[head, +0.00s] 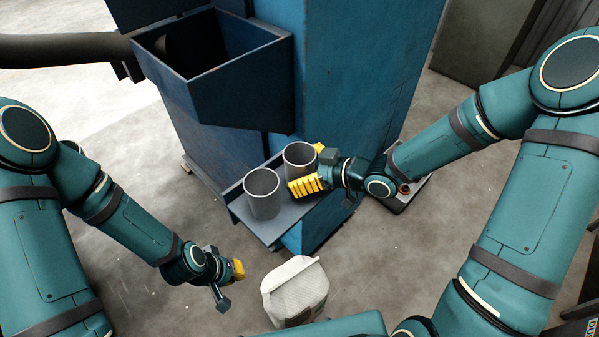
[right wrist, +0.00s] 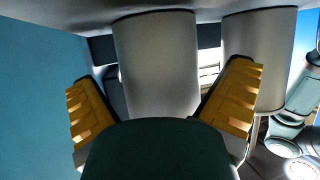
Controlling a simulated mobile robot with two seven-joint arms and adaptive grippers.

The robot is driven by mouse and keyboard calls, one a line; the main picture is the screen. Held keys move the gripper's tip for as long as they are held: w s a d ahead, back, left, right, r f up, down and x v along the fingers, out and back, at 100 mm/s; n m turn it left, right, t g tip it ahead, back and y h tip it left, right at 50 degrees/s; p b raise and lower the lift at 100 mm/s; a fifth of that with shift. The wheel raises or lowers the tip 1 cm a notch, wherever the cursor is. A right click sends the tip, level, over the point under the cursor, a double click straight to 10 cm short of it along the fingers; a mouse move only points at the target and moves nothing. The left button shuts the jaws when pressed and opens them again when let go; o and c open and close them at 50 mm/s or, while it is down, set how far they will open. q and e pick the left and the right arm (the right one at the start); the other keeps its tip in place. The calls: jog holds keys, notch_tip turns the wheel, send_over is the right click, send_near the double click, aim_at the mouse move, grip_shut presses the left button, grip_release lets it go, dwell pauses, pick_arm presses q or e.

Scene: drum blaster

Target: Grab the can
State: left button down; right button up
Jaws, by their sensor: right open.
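Two grey open-topped cans stand upright side by side on a small shelf (head: 272,228) of a blue machine. The left can (head: 262,196) stands nearer the front. The right can (head: 299,160) is partly hidden by my right gripper (head: 312,167). That gripper is open, with one yellow finger in front of the right can and the other at its far side. In the right wrist view one can (right wrist: 157,60) stands between the spread fingers, and the other can (right wrist: 258,55) stands to its right. My left gripper (head: 236,270) hangs low, away from the cans; its jaw opening is unclear.
The blue machine (head: 350,90) rises behind the shelf, with an open blue hopper (head: 235,90) above the cans. A whitish bag-like object (head: 295,290) is in front of the shelf. Bare concrete floor (head: 150,260) lies to the left.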

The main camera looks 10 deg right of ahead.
jog(key=shift+w+a+f, duration=0.25)
jog(key=shift+w+a, duration=0.15)
jog(key=shift+a, duration=0.1)
jog(key=c, duration=1.3)
jog(key=shift+o, duration=0.2)
jog(key=shift+r, duration=0.1)
